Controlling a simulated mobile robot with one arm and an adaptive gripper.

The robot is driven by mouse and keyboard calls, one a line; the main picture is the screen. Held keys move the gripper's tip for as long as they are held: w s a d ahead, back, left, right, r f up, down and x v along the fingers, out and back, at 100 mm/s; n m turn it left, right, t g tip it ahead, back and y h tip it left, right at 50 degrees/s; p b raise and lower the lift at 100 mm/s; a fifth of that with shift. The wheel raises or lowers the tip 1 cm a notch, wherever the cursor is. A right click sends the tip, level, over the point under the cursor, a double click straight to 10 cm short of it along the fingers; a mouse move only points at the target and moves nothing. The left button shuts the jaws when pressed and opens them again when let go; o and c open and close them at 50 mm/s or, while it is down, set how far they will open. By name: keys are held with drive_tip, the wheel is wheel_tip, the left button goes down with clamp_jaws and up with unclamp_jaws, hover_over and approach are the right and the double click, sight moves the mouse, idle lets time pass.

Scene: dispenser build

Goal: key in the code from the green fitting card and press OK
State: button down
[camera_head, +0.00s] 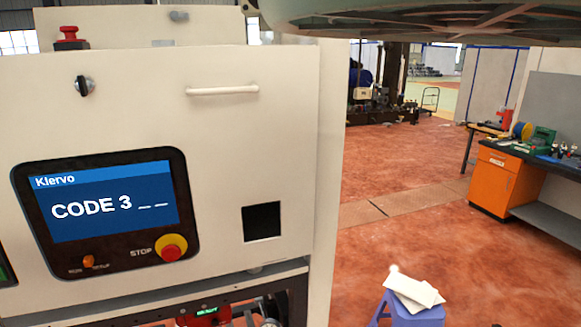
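The machine's screen (113,200) on the left shows "Klervo" and "CODE 3 _ _", with one digit and two blanks. It sits in a black panel (185,215) on the cream machine front. Below the screen are an orange RUN/SETUP switch (88,261) and a red STOP button (171,253) on a yellow ring. A dark panel with a green patch (4,268) is cut off at the left edge. I cannot make out a keypad, an OK key or a green fitting card here. My gripper is not in view.
The cream front has a handle (223,91), a black knob (84,86) and a square dark opening (262,222). White sheets (414,291) lie on a purple stool (408,314). An orange workbench (503,180) stands at right. The red floor between is open.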

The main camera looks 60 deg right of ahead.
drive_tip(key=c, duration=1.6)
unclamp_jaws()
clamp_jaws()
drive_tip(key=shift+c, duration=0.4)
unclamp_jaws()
